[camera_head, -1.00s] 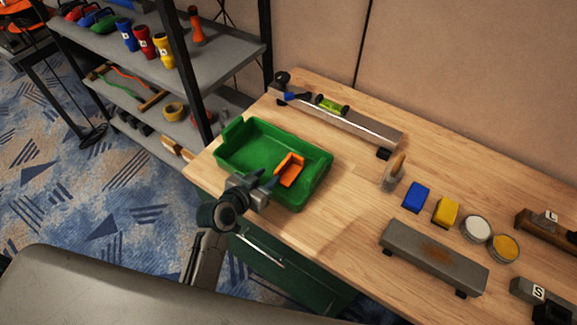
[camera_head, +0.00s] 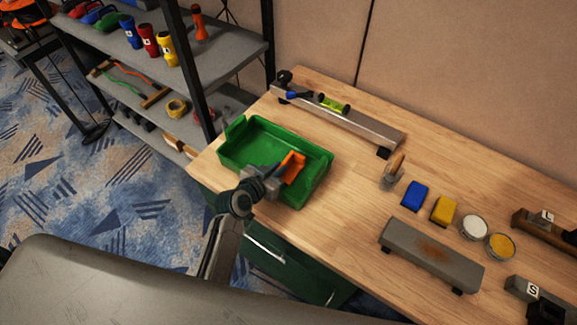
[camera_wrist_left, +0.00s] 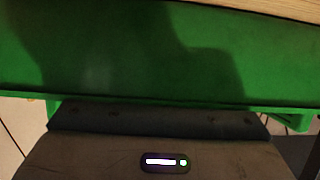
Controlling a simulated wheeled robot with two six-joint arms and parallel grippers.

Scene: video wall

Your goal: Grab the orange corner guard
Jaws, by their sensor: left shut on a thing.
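The orange corner guard (camera_head: 294,164) is in the right part of the green tray (camera_head: 236,169) on the wooden bench. My left gripper (camera_head: 280,174) reaches over the tray's near wall and is shut on the near side of the guard. I cannot tell whether the guard is clear of the tray floor. The left wrist view shows the green tray (camera_wrist_left: 130,55) close up, with a dark shadow on it; the guard and fingertips are hidden there. My right gripper is not in view.
To the right are a brush (camera_head: 392,174), blue (camera_head: 413,194) and yellow (camera_head: 443,210) blocks, two round tins and a sharpening stone (camera_head: 430,254). A shelf rack (camera_head: 220,45) stands at the left.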

